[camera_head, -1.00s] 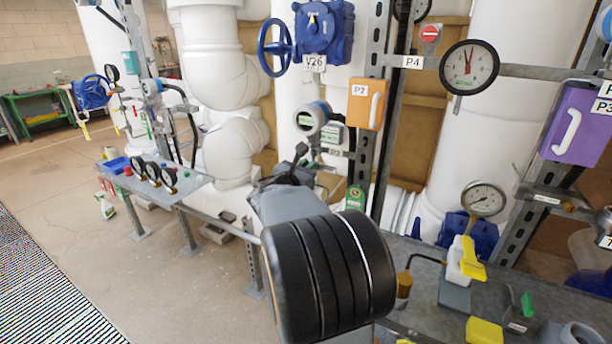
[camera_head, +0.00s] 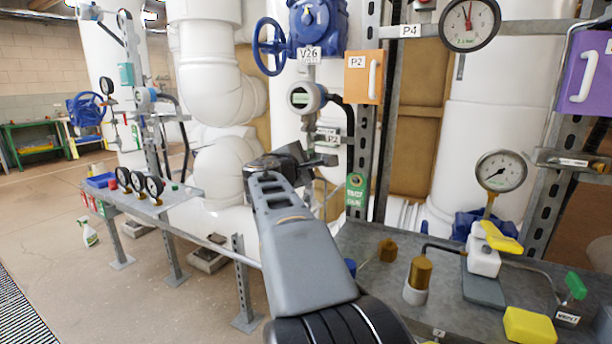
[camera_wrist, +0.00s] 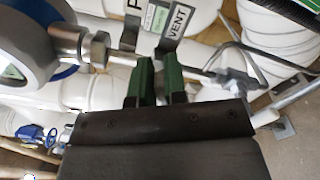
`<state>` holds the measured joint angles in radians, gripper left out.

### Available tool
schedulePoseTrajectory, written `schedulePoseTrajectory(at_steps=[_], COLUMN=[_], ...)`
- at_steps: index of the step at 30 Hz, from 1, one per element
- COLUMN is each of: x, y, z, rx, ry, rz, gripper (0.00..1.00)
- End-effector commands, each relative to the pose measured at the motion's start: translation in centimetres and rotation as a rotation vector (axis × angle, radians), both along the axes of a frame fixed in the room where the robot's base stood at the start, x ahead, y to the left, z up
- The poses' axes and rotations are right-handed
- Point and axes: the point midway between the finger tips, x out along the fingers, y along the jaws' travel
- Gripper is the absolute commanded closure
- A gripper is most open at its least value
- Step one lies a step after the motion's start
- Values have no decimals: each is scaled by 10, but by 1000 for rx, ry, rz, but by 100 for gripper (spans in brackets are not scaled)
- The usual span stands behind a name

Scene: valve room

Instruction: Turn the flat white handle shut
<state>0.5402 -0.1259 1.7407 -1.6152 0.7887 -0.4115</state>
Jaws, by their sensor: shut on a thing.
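My gripper (camera_head: 318,158) reaches to the small pipe fittings below the round white-and-blue transmitter (camera_head: 305,97). In the wrist view its two green-padded fingers (camera_wrist: 159,82) are close together, with a narrow gap between them, beside a thin metal pipe (camera_wrist: 205,82). The fingers are shut on a thin thing, apparently the flat white handle. The handle is nearly all hidden by the fingers, so its angle cannot be told. A VENT label (camera_wrist: 179,20) hangs just beyond the fingertips.
The transmitter's round housing (camera_wrist: 25,45) is close on the left in the wrist view. An orange P2 box (camera_head: 362,80) and steel uprights stand right of my gripper. A grey bench (camera_head: 380,275) with a yellow-handled valve (camera_head: 500,240) lies at right. Open floor is at left.

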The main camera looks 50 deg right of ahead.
Motion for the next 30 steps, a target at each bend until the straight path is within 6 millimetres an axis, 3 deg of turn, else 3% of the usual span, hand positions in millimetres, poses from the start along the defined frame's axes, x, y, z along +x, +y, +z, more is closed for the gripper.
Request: schedulePoseTrajectory(at_steps=[1, 15, 30], x=[-1, -2, -2], y=[0, -1, -1], z=[-9, -11, -10], rx=[9, 91, 119], ry=[-43, -367, -474], rz=[0, -1, -2], gripper=[100, 100, 100])
